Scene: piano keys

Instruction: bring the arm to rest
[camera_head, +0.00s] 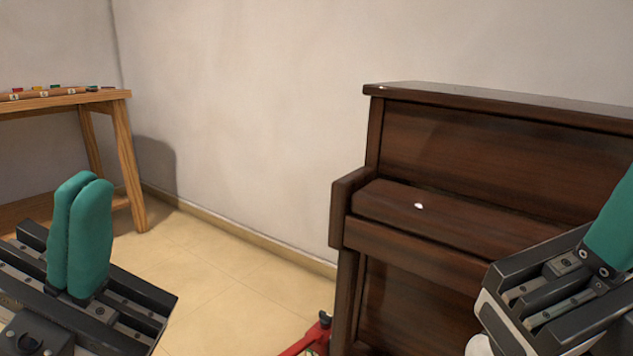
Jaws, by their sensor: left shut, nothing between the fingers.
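My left gripper (84,190) stands at the lower left with its two green fingers pointing up and pressed together, nothing between them. It is in front of the wooden table and apart from the piano. My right gripper (617,232) shows only in part at the right edge, in front of the piano; its green fingertips are cut off by the frame. The dark brown upright piano (500,150) stands against the wall at the right. Its lid over the keys (470,215) looks closed, with a small white spot on it, and no keys are seen.
A wooden table (125,150) at the left bears a wooden piece with small coloured parts (45,92). A red object (308,338) lies on the floor by the piano's left leg. The tiled floor (220,280) between table and piano is clear.

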